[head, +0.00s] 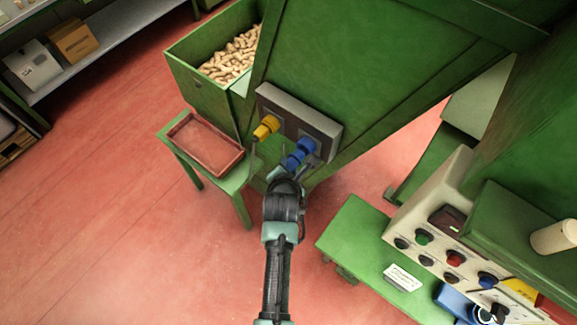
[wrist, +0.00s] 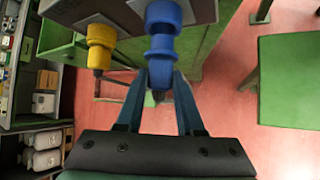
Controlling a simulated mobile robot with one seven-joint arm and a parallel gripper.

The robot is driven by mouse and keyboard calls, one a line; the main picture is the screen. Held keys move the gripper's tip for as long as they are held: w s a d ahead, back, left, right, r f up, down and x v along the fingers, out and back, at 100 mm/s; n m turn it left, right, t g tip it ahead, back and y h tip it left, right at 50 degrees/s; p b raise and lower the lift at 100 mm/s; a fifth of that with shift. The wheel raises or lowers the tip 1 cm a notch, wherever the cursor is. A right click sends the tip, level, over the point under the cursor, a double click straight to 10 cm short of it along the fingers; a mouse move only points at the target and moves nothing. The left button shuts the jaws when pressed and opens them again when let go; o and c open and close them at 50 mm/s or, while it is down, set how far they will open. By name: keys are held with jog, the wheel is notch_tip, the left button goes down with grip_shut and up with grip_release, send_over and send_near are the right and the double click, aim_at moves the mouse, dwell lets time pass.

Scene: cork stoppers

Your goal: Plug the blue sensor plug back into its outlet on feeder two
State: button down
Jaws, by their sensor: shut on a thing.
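The blue sensor plug (head: 292,161) is held between the fingertips of my gripper (head: 287,172), at the grey outlet box (head: 325,124) on the green feeder's side. In the wrist view my gripper (wrist: 160,78) is shut on the lower end of the blue plug (wrist: 160,48). A brighter blue collar (wrist: 163,13) lies directly above it, in line with the plug, against the box. I cannot tell whether the plug is fully seated in it. A yellow plug (head: 266,127) sits in the box to the left, and it also shows in the wrist view (wrist: 99,45).
A green bin of corks (head: 195,92) stands behind left. A small green table with a red tray (head: 175,131) is left of the box. A green bench (head: 350,232) and a control panel (head: 440,215) are at the right. Red floor is open at the left.

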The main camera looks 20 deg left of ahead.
jog(key=shift+w+d+b, duration=0.3)
jog(key=shift+w+b, duration=0.05)
jog(key=shift+w, duration=0.35)
jog(key=shift+w+d+b, duration=0.25)
jog(key=shift+w+b, duration=0.05)
jog(key=shift+w, duration=0.35)
dwell(1.3)
jog(key=shift+c, duration=2.2)
grip_release()
jog(key=b+v, duration=0.1)
jog(key=v, duration=1.2)
jog(key=shift+b, duration=0.4)
